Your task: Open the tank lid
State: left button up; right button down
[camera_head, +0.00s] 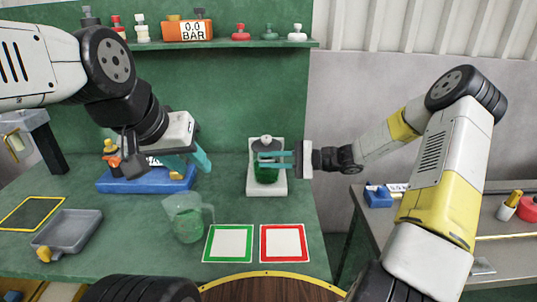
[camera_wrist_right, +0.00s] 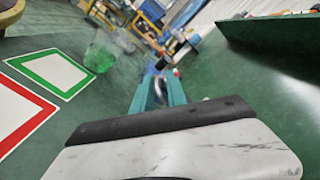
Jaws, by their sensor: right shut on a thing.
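The tank (camera_head: 267,174) is a clear vessel with green contents on a white stand (camera_head: 281,188), on the green bench. My left gripper (camera_head: 190,163) is open and empty, above the blue tray and left of the tank.
A clear jug with green tint (camera_head: 188,217) stands front left of the tank. Green-framed (camera_head: 229,243) and red-framed (camera_head: 284,243) white squares lie in front. A blue tray (camera_head: 147,184) and grey tray (camera_head: 67,232) lie left. A shelf (camera_head: 220,43) runs above; a side table stands right.

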jog(key=shift+s, duration=0.2)
dwell(0.3)
